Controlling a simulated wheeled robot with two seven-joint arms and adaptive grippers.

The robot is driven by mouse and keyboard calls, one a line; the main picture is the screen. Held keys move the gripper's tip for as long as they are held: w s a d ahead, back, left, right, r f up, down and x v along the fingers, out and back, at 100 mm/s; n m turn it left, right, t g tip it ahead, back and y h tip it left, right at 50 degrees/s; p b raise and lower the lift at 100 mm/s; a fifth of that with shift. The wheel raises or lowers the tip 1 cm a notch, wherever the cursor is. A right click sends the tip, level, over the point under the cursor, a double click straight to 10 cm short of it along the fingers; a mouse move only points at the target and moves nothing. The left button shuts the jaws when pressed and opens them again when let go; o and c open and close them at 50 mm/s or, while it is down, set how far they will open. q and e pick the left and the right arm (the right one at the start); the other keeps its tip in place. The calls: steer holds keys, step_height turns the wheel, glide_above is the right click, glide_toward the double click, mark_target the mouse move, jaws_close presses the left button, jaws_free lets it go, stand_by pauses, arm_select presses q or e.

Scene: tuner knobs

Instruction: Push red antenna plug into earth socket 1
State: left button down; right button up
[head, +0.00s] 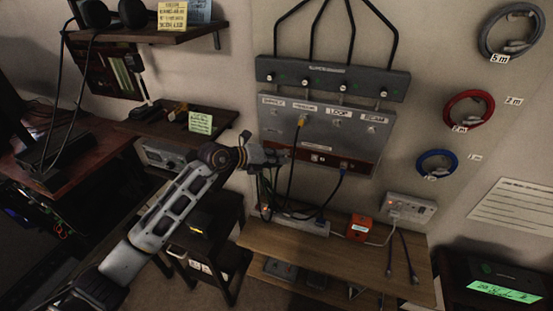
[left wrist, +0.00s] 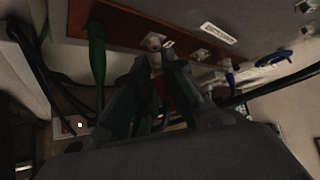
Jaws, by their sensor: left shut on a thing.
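My left gripper (head: 283,156) is at the left end of the red-brown socket strip (head: 345,165) under the grey panel. In the left wrist view, its dark fingers (left wrist: 160,64) are close together and shut on the red antenna plug (left wrist: 161,88), of which only a little red shows between them. The fingertips are just below a pale round socket (left wrist: 154,41) on the brown strip (left wrist: 130,28). I cannot tell whether the plug touches that socket. The plug is hidden in the head view. The socket numbers are too small to read. My right gripper is out of view.
A green cable (left wrist: 97,55) hangs close left of the fingers. A blue plug (left wrist: 281,57) is to the right, and dark cables hang below the grey panel (head: 320,124). A wooden shelf (head: 290,260) with a power strip (head: 300,224) and an orange box (head: 359,228) is below.

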arm_select(q)
steer(key=shift+w+d, duration=0.25)
steer(key=shift+w, duration=0.6)
stand_by(0.5)
steer(key=c, duration=1.4)
jaws_free()
steer(key=shift+o, duration=0.2)
steer(key=shift+a, duration=0.1)
steer(key=v, duration=1.2)
